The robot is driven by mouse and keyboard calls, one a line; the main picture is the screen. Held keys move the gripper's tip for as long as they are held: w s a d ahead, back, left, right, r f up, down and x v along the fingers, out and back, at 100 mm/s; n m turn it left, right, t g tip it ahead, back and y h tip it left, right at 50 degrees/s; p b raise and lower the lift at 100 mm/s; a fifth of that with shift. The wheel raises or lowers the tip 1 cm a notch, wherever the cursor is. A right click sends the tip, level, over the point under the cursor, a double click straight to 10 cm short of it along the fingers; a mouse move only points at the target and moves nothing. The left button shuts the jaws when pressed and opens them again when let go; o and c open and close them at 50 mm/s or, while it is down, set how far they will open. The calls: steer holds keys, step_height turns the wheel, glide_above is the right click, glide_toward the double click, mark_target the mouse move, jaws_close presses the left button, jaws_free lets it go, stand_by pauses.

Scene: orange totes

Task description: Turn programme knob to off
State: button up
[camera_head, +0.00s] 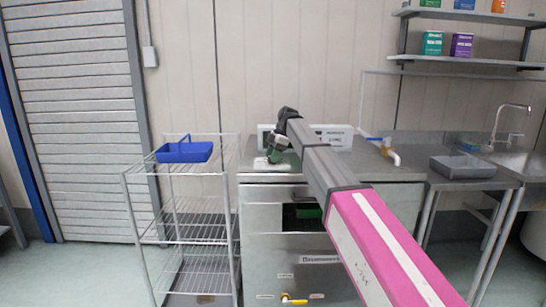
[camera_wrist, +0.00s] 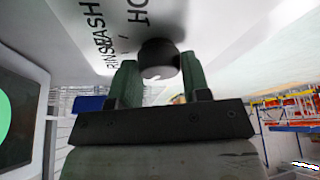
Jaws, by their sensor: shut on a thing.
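The programme knob (camera_wrist: 158,55) is a dark round knob on a pale panel (camera_wrist: 105,15) in the wrist view. Black lettering beside it reads partly as WASH, RINSE and HO. My gripper (camera_wrist: 160,75) has its two green fingers on either side of the knob and is shut on it. The knob's pointer setting cannot be read clearly. In the head view my gripper (camera_head: 276,152) is at the top front of the steel machine (camera_head: 265,230), and the knob is hidden there. The machine's white panel (camera_head: 335,137) shows behind my arm.
A wire rack (camera_head: 190,225) with a blue caddy (camera_head: 184,152) stands left of the machine. A steel sink table (camera_head: 460,183) with a grey tray (camera_head: 462,166) stands right. A yellow-handled valve (camera_head: 293,300) is low on the machine. Boxes sit on wall shelves (camera_head: 470,63).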

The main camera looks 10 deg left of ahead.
steer(key=shift+n, duration=0.3)
steer(key=o, duration=0.9)
steer(key=shift+c, duration=0.2)
steer(key=v, duration=1)
steer(key=shift+r, duration=0.35)
steer(key=shift+w+d, duration=0.1)
